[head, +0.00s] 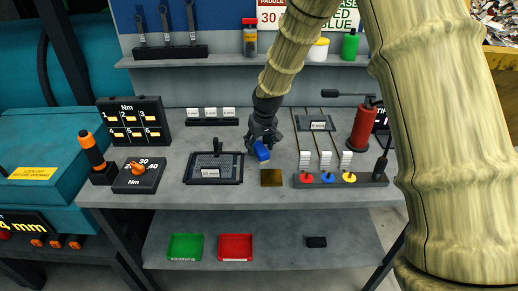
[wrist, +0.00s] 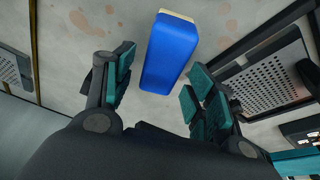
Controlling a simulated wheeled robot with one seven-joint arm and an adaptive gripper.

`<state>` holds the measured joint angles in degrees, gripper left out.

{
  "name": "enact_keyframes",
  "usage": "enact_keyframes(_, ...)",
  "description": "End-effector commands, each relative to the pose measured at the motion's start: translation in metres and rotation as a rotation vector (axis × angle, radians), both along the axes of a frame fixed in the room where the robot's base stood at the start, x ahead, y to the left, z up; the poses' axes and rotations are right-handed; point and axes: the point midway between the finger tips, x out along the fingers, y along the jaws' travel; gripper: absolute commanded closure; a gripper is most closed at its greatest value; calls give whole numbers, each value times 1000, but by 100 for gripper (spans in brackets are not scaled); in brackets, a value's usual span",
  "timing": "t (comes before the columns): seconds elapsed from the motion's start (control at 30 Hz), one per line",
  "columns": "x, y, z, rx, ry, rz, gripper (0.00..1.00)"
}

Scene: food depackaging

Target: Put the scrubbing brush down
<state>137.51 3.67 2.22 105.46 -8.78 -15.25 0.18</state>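The scrubbing brush is a blue block (head: 261,151) near the middle of the grey worktop, just below my gripper. In the wrist view the brush (wrist: 168,52) shows a cream edge at its far end. It appears to lie on the worktop, though its contact is hard to see. My gripper (head: 263,136) points down over it. In the wrist view my gripper (wrist: 158,72) is open, with teal-padded fingers on either side of the brush. A gap shows between each finger and the brush.
A black mesh tray (head: 198,181) stands left of the brush. A brown-gold square plate (head: 271,178) lies just in front. A panel with red, blue and yellow knobs (head: 340,181) and a red cylinder (head: 363,128) are to the right. Reddish stains (wrist: 80,20) mark the worktop.

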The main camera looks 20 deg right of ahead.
Motion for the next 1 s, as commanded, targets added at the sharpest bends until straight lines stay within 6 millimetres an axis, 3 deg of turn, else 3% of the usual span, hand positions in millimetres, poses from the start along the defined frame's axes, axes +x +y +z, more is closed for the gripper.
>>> enact_keyframes(0.63,-24,-2,81,0,-3,0,44)
enact_keyframes(1.0,-30,-3,98,0,-1,0,44)
